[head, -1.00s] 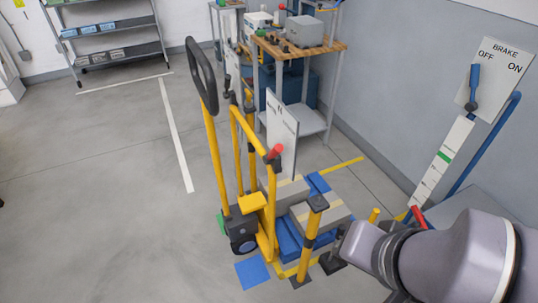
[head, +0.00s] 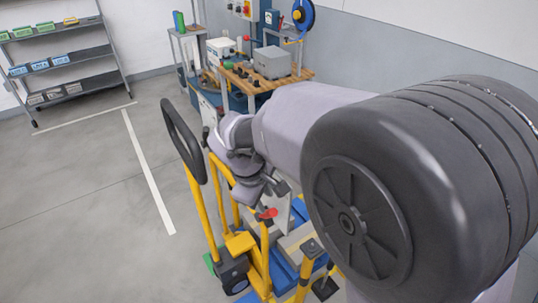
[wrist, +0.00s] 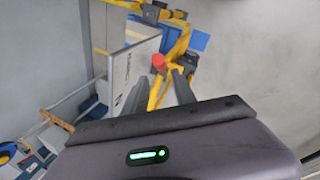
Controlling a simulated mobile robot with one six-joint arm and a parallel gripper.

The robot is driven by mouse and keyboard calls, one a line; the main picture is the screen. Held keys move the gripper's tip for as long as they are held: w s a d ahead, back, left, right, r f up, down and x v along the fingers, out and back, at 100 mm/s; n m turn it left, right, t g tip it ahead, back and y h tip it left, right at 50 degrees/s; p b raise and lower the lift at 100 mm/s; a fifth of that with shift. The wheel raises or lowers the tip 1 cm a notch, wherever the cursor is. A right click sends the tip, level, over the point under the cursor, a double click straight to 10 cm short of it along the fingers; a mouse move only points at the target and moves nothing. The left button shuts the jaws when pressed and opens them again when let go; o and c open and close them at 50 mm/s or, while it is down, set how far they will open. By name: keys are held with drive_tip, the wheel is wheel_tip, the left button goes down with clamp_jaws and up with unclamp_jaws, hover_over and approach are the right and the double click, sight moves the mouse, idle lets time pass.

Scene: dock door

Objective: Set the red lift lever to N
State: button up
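The red lift lever (head: 266,213) is a short red handle on the yellow frame of the pallet truck (head: 196,205). Its red end (wrist: 158,61) shows in the wrist view just beyond and between my fingertips. My gripper (head: 270,196) is close above the lever in the head view. In the wrist view my gripper (wrist: 157,80) is open, with its two dark fingers apart and nothing between them. A white panel (wrist: 127,72) with small dark lettering stands beside the lever.
A wooden-topped bench (head: 240,82) with a grey box stands behind the truck. A shelf rack (head: 68,60) stands at the far left. Yellow posts (head: 308,262) and a blue-and-grey load (head: 285,265) are close below my arm. The floor left of the truck is clear.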

sight(268, 210)
drive_tip(key=b+x, duration=0.3)
drive_tip(key=x, duration=0.8)
drive_tip(key=shift+b, duration=0.35)
drive_tip(key=shift+r, duration=0.1)
clamp_jaws()
drive_tip(key=shift+a, duration=0.1)
idle(0.4)
